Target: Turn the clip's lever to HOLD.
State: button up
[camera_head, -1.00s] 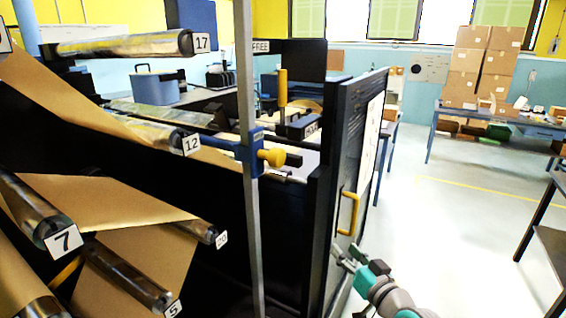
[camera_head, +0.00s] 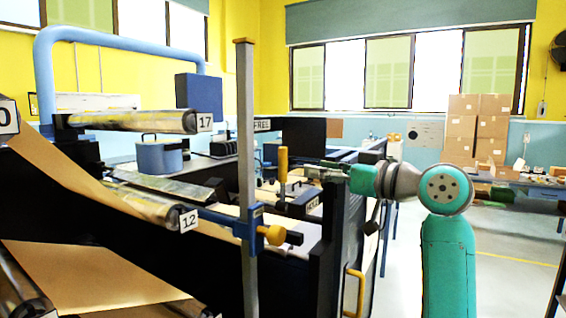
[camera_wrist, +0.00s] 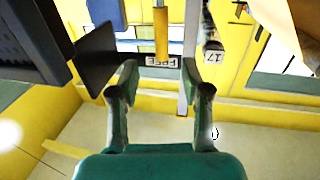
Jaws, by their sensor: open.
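The clip's lever (camera_head: 283,165) is a yellow upright handle behind the black machine's top edge. It also shows in the wrist view (camera_wrist: 161,35), at top centre. A FREE sign (camera_head: 262,125) stands behind it, seen upside down between my fingers in the wrist view (camera_wrist: 158,61). A dark block with a partly legible label (camera_head: 313,203), perhaps HOLD, is at the lever's lower right. My gripper (camera_head: 318,169) is right of the lever and points left toward it. In the wrist view my gripper (camera_wrist: 160,80) is open and empty, with the lever beyond its fingertips.
A grey upright post (camera_head: 247,170) with a blue clamp and yellow knob (camera_head: 274,235) stands in front. Numbered rollers (camera_head: 135,122) and brown paper fill the left. A dark door with a yellow handle (camera_head: 353,292) is below my arm. Floor at right is clear.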

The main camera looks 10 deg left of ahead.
aim_at(283, 180)
jog(key=x, duration=1)
jog(key=shift+w+a+r, duration=0.2)
jog(key=shift+a+r, duration=0.05)
jog(key=shift+a, duration=0.1)
grip_shut()
